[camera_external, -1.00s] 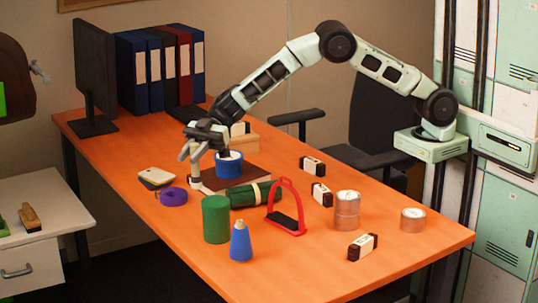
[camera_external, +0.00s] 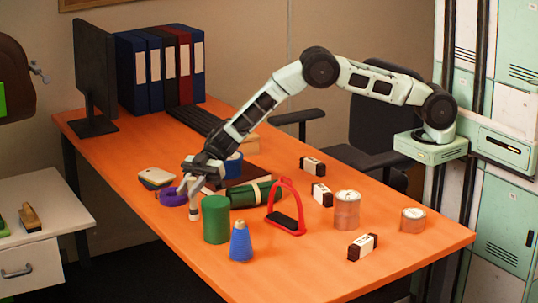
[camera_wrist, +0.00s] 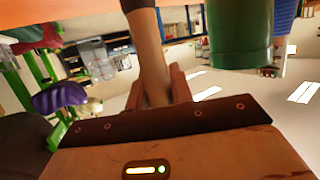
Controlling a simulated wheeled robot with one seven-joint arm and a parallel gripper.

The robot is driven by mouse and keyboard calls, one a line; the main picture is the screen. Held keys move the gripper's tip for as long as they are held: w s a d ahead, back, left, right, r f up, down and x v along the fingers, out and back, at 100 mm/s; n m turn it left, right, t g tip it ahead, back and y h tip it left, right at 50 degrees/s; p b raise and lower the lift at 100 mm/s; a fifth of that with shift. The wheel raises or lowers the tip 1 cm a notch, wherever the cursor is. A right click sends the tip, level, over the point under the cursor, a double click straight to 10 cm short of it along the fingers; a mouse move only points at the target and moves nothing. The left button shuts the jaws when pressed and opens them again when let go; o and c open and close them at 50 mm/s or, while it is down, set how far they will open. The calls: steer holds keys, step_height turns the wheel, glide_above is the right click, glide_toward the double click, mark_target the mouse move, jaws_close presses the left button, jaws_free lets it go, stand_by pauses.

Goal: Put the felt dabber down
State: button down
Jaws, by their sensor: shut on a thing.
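In the wrist view, my gripper's fingers (camera_wrist: 165,90) are closed around the dabber's tan handle (camera_wrist: 149,50), which points toward the table at the top of the picture.
The green cylinder (camera_external: 216,222) stands close to the right, with the blue cone (camera_external: 241,243) beyond it. The purple tape roll (camera_external: 170,198) lies close to the left. A blue pot (camera_external: 234,170) is behind my wrist. The orange table (camera_external: 150,215) is clear at its front left edge.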

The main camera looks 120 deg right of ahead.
steer(key=shift+f, duration=0.15)
steer(key=c, duration=1.2)
jaws_free()
steer(key=shift+c, duration=0.2)
